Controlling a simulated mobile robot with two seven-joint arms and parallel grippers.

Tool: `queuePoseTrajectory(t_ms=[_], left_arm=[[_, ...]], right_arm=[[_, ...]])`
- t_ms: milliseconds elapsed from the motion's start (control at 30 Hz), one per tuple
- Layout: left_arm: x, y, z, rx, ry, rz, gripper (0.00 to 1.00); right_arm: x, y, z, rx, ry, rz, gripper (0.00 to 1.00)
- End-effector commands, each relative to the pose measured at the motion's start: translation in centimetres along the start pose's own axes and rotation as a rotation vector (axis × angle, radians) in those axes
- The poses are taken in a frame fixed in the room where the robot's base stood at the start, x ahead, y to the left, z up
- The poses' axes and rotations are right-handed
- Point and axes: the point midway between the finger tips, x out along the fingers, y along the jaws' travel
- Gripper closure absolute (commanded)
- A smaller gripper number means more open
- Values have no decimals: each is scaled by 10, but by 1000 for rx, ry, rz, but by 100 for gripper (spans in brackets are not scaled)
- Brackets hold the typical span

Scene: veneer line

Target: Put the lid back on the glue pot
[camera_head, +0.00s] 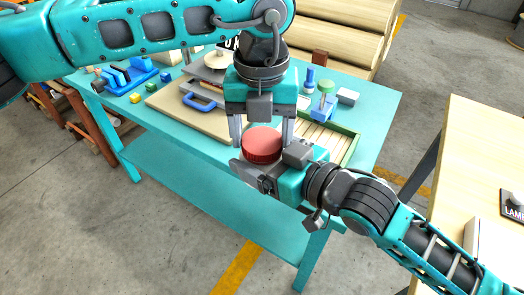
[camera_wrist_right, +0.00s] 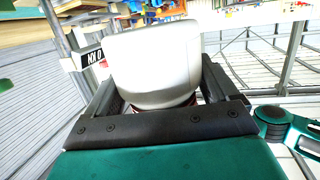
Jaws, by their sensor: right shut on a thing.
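The red round lid (camera_head: 262,145) faces up between the two fingers of my left gripper (camera_head: 263,138), which points down from above. The fingers stand close at either side of it; whether they touch it I cannot tell. My right gripper (camera_head: 255,172) comes in from the right, just below the lid. In the right wrist view it (camera_wrist_right: 160,95) is shut on the white glue pot (camera_wrist_right: 155,62), with a finger at each side. A strip of red shows at the pot's edge nearest the palm. In the head view the pot's body is hidden, and I cannot tell whether the lid is seated.
Both grippers are at the front edge of the teal table (camera_head: 190,140). On it are a blue-handled tool (camera_head: 200,100), small blocks (camera_head: 135,97), a blue holder (camera_head: 325,108) and a green-edged slatted tray (camera_head: 335,142). A light wooden table (camera_head: 470,150) stands at the right.

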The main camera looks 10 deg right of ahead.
Motion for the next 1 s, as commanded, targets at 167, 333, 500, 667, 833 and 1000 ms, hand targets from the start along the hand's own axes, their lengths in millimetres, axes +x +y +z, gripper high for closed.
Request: queuePoseTrajectory(t_ms=[167, 333, 500, 667, 833, 1000], left_arm=[[0, 0, 0, -2, 0, 0, 12], [0, 0, 0, -2, 0, -1, 5], [-2, 0, 0, -2, -1, -2, 5], [-18, -1, 0, -1, -2, -4, 5], [-40, -1, 0, -2, -2, -3, 5], [-46, 0, 0, -1, 0, -2, 5]], right_arm=[[0, 0, -1, -1, 1, 1, 98], [0, 0, -1, -1, 3, 0, 98], [0, 0, -1, -1, 3, -1, 98], [0, 0, -1, 0, 2, -1, 98], [0, 0, -1, 0, 2, 0, 98], [0, 0, -1, 0, 2, 0, 98]])
